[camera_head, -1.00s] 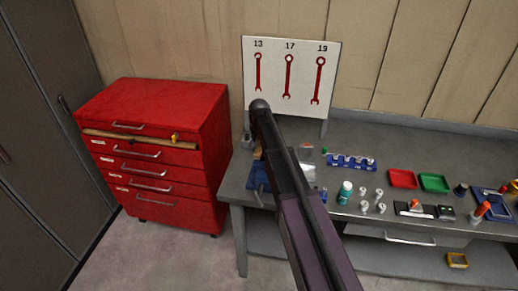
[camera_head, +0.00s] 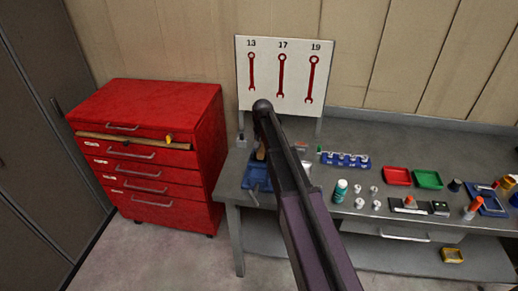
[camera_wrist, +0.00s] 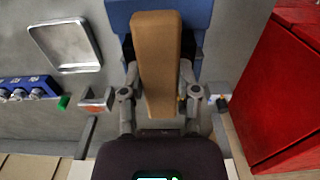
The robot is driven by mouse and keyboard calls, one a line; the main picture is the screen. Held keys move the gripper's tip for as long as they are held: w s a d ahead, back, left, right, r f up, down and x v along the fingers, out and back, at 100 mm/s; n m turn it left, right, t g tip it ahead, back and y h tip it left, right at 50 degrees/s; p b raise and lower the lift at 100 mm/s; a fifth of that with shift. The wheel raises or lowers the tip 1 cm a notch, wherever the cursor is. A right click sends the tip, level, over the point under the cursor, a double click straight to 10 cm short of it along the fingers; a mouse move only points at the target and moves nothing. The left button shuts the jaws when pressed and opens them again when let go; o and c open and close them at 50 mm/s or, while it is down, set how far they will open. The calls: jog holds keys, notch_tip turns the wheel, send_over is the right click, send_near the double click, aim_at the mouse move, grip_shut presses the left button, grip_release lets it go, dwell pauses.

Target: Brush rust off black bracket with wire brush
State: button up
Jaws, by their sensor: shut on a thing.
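My gripper (camera_wrist: 157,85) is shut on the long tan wooden block of the wire brush (camera_wrist: 155,50), one finger on each side in the wrist view. The bristles are not visible. Under the brush is a blue thing (camera_wrist: 198,38), partly covered by the brush and fingers; it also shows at the left end of the bench in the head view (camera_head: 257,180). In the head view my arm hides most of the gripper, and a little of the brush (camera_head: 261,152) shows beside it.
A metal tray (camera_wrist: 65,45) and a blue socket rack (camera_head: 345,160) are near the gripper. A red tool cabinet (camera_head: 150,155) stands left of the bench. A wrench board (camera_head: 283,75) rises behind. A teal bottle (camera_head: 340,190) and red and green trays (camera_head: 428,180) are farther right.

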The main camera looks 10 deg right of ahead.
jog(key=shift+d, duration=0.1)
dwell(0.3)
jog(key=shift+s+d+f, duration=0.1)
jog(key=shift+s+d, duration=0.25)
jog(key=shift+d, duration=0.45)
jog(key=shift+s+d, duration=0.3)
jog(key=shift+d, duration=0.45)
jog(key=shift+w+a, duration=0.3)
jog(key=shift+a, duration=0.55)
jog(key=shift+w+a, duration=0.25)
jog(key=shift+a, duration=0.55)
jog(key=shift+a, duration=0.1)
jog(key=shift+w+a, duration=0.35)
jog(key=shift+a, duration=0.45)
jog(key=shift+w+a, duration=0.35)
jog(key=shift+a, duration=0.4)
